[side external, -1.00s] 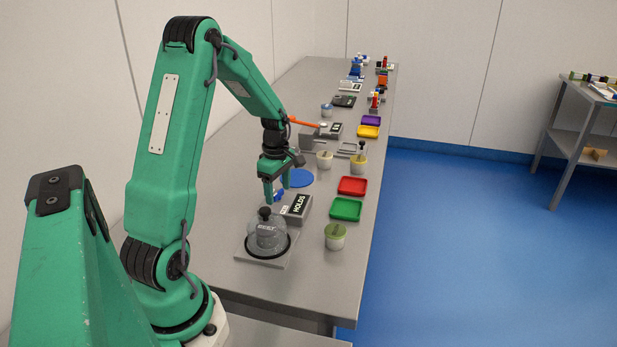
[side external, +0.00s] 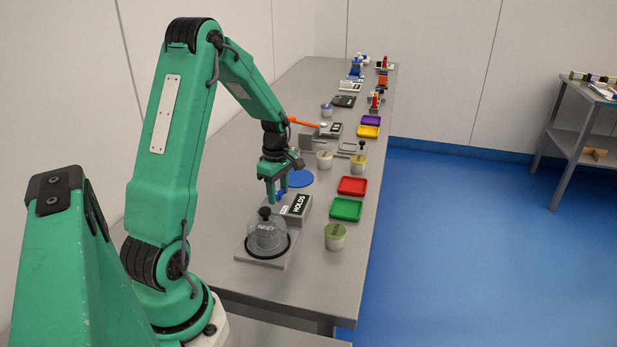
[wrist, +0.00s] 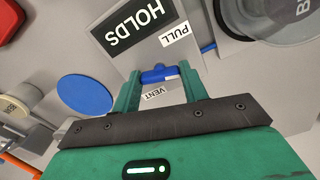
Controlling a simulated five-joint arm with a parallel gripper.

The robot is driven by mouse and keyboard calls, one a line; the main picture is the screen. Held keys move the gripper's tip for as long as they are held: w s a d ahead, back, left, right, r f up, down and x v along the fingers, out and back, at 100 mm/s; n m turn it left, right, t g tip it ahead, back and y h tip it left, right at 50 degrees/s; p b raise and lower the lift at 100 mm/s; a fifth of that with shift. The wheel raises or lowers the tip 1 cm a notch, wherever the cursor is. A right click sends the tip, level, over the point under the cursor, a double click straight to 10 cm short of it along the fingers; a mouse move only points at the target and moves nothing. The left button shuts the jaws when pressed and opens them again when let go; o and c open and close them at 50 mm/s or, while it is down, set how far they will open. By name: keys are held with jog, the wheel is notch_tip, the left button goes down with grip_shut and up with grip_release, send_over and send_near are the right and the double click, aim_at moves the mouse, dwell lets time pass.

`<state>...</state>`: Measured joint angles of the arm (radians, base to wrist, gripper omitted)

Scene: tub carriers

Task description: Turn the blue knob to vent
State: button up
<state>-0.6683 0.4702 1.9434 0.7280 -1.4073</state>
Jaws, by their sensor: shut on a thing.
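The blue knob (wrist: 158,74) sits on a grey box (wrist: 122,62) with a dark HOLDS display and PULL and VENT labels. In the wrist view the knob lies between my fingertips, with PULL (wrist: 174,36) above it and VENT (wrist: 154,93) below it. A pale mark shows at the knob's right end. My gripper (wrist: 160,75) is shut on the knob. In the side view my gripper (side external: 277,199) reaches down to the left end of the box (side external: 295,207), and the fingers partly hide the knob.
A clear dome with a black handle (side external: 267,232) stands on a plate just in front of the box. A blue disc (side external: 299,179) lies behind. Green (side external: 346,208) and red (side external: 352,186) trays and a green-topped tub (side external: 335,236) stand to the right.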

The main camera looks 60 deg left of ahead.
jog(key=m, duration=0.7)
jog(key=shift+r, duration=0.1)
jog(key=m, duration=0.3)
jog(key=shift+m, duration=2.4)
jog(key=o, duration=1)
